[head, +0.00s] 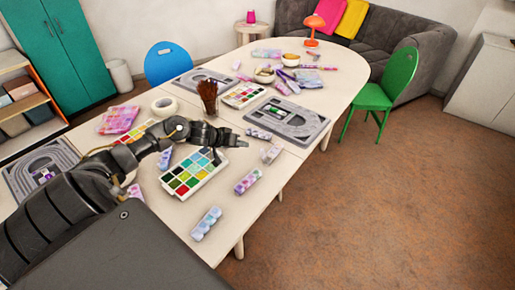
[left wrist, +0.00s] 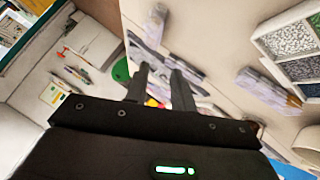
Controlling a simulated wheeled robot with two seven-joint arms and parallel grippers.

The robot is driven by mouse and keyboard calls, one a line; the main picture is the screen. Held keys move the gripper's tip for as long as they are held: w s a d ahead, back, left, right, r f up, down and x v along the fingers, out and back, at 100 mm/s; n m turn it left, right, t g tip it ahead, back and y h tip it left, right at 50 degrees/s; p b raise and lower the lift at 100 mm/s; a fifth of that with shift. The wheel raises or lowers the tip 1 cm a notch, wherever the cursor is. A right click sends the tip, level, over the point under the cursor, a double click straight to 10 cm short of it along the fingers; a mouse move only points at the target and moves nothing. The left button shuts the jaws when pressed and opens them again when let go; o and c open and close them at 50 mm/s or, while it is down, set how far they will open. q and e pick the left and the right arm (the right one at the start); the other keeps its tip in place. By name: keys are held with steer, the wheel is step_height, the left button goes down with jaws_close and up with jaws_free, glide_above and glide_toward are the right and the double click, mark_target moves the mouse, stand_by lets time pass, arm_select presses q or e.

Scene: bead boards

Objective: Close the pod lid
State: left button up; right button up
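Several small pods with purple and blue marbled patterns lie on the white table. One pod (head: 258,134) is just beyond my left gripper, another (head: 270,153) sits to its right, and others lie nearer, such as a pink-purple pod (head: 248,181) and a pale blue pod (head: 206,224). I cannot tell which lid stands open. My right gripper is not in view.
The table's right front edge is close to the pods.

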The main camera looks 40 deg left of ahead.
mark_target(263, 153)
arm_select(q)
steer(key=x, duration=1)
steer(key=shift+r, duration=0.1)
jaws_close()
